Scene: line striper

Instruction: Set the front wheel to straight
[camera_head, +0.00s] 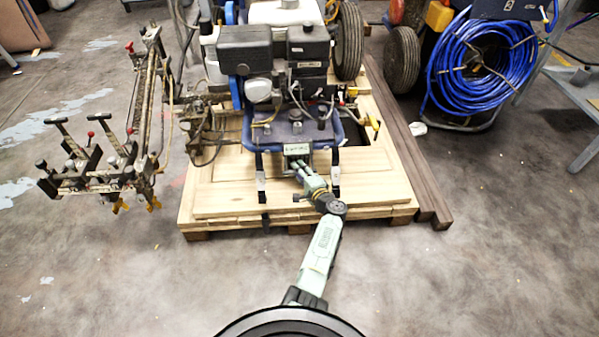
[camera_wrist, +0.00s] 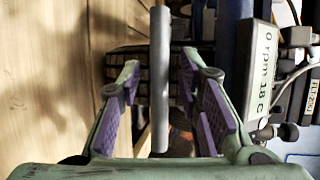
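The line striper (camera_head: 265,50) stands on a wooden pallet (camera_head: 215,205), its front end towards me. My arm reaches over the pallet's near edge, and my gripper (camera_head: 299,165) is at the machine's front, just below a small display box (camera_head: 297,149). In the wrist view my gripper (camera_wrist: 160,66) is open, with purple pads on its fingers. A grey upright bar (camera_wrist: 160,95) stands between the fingers, with a visible gap on each side. A dark, ridged thing behind it (camera_wrist: 132,66) may be the front wheel; its angle cannot be told. In the head view I cannot make out the wheel.
A frame with levers (camera_head: 95,165) sticks out left of the pallet. Dark beams (camera_head: 425,185) lie along its right side. A blue hose coil (camera_head: 480,55) stands at the right. The display box (camera_wrist: 262,75) is close to my right finger. The near floor is clear.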

